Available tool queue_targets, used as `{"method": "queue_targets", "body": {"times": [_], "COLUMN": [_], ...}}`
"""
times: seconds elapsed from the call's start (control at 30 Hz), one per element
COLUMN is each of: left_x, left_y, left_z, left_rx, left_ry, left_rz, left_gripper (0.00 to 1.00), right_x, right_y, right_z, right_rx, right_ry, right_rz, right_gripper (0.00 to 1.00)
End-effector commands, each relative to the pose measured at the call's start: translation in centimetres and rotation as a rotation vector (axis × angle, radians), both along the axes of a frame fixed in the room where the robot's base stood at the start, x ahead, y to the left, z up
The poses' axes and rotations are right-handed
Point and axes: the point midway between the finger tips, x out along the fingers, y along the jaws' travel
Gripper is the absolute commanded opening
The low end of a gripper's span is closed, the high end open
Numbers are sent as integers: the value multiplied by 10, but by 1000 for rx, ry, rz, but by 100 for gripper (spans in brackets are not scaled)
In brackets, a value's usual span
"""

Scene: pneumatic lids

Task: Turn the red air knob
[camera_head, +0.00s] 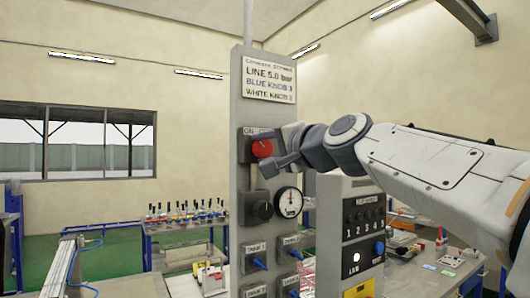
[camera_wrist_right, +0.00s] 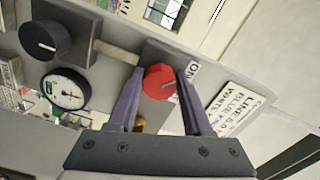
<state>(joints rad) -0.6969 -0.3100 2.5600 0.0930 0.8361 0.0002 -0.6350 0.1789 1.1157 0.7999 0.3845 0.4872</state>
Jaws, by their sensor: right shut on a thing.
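The red air knob (camera_head: 262,148) sits on a dark plate high on the grey upright panel (camera_head: 245,85) in the head view. My right gripper (camera_head: 273,156) reaches it from the right and partly covers its plate. In the right wrist view the red knob (camera_wrist_right: 161,81) lies between the two fingers of the right gripper (camera_wrist_right: 160,88), which is shut on it. An ON label (camera_wrist_right: 193,69) shows beside the knob. My left gripper is not in view.
Below the red knob are a black knob (camera_head: 259,209) and a round gauge (camera_head: 289,202). Lower down are several blue knobs (camera_head: 260,264). A grey control box (camera_head: 363,218) stands right of the panel, and a workbench (camera_head: 190,221) with coloured items stands behind.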

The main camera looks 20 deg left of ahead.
Motion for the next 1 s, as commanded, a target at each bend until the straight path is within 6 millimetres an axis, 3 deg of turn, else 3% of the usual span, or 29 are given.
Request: {"method": "queue_targets", "body": {"times": [0.4,0.43,0.5,0.83,1.0], "left_x": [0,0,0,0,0], "left_y": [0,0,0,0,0], "left_z": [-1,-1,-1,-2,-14], "left_rx": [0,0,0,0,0], "left_ry": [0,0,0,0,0], "left_rz": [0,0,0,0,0], "left_gripper": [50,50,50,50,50], "right_x": [-1,-1,-1,-1,-12], "right_y": [2,2,2,-1,-16], "right_z": [-3,-3,-3,-1,-3], "right_rx": [-12,-12,-12,-7,-5], "right_ry": [-3,-3,-2,-5,-9], "right_rz": [5,5,5,1,-1], "right_gripper": [0,54,80,80,80]}}
